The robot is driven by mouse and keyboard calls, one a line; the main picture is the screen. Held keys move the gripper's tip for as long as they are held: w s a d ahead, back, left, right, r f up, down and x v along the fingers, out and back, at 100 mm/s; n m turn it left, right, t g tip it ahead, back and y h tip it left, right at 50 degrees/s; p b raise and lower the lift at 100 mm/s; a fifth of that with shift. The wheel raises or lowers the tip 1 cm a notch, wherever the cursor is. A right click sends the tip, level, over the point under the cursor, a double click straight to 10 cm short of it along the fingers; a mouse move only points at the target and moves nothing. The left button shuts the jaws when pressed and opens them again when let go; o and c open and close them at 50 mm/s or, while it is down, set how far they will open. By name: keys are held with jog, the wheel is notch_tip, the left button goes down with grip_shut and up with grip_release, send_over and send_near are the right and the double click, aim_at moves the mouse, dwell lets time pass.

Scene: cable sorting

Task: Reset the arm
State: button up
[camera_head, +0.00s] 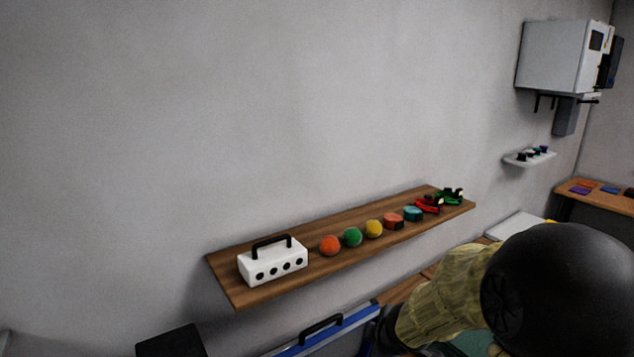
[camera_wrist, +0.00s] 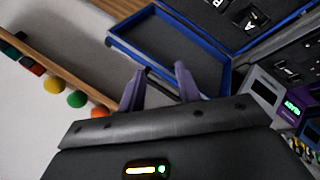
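My gripper (camera_wrist: 159,72) shows in the wrist view with its two purple-grey fingers apart and nothing between them. Past the fingertips is an open blue-rimmed case (camera_wrist: 126,48) with a dark inside. The gripper appears apart from it, though the exact gap is hard to judge. I cannot make out my gripper in the head view.
A wooden shelf (camera_head: 325,262) on the wall holds a white box (camera_head: 272,264), several coloured balls and small tools. Boxy devices with a green display (camera_wrist: 292,107) stand right of the gripper. A white cabinet (camera_head: 553,55) hangs at upper right. The wall above the shelf is bare.

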jog(key=s+d+f+m+g+b, duration=0.1)
jog(key=s+f+m+g+b, duration=0.1)
jog(key=s+f+m, duration=0.3)
jog(key=s+d+f+m+g+b, duration=0.1)
jog(key=s+f+m+g+b, duration=0.1)
jog(key=s+f+m+b, duration=0.3)
jog(key=s+m, duration=0.4)
jog(key=s, duration=0.1)
jog(key=shift+d+m+h, duration=0.15)
jog(key=shift+m+h, duration=0.15)
jog(key=shift+h, duration=0.1)
jog(key=shift+s+f, duration=0.1)
dwell(0.3)
